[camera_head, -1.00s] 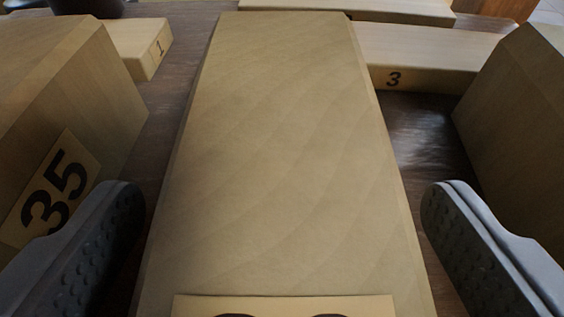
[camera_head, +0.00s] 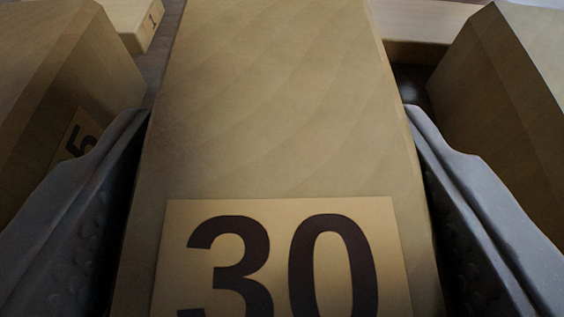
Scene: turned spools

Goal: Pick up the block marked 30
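The block marked 30 (camera_head: 285,120) is a pale wooden block that fills the middle of the view. Its number label (camera_head: 280,250) faces me near the bottom edge, with the digits partly cut off. My gripper (camera_head: 279,110) straddles this block, one grey finger along each long side. Both fingers lie close against the sides and appear shut on it. The pad contact is dark and partly hidden by the block.
A larger wooden block (camera_head: 45,75) with a partly covered label showing a 5 stands close on the left. Another block (camera_head: 520,110) stands close on the right. Block 1 (camera_head: 130,20) lies behind on the left. Side gaps are narrow.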

